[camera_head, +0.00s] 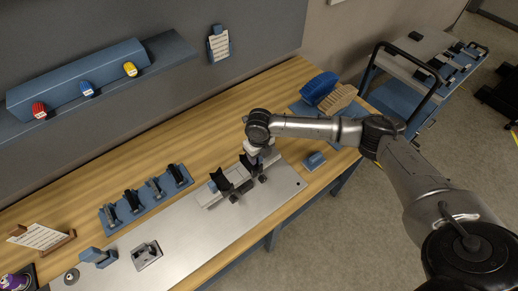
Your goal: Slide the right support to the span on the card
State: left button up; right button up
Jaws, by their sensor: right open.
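My right gripper (263,160) is at the end of the arm that comes in from the right. It points down over the right part of a light grey rail fixture (211,196) on the metal plate. Its wrist partly hides the fingers, which are open. Dark upright supports stand on the fixture; the left one (220,180) is clear of the gripper. The right support (247,164) is close by the fingers, and I cannot tell whether they touch. A white card (40,236) stands in a wooden holder at the lower left; its writing is too small to read. My left gripper is out of view.
A blue rack (107,218) with several dark pieces stands left of the fixture. Small devices (147,255) sit on the metal plate (190,240). Another sheet (219,45) hangs on the wall.

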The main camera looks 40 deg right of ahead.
jog(key=shift+f, duration=0.35)
grip_shut()
dwell(0.4)
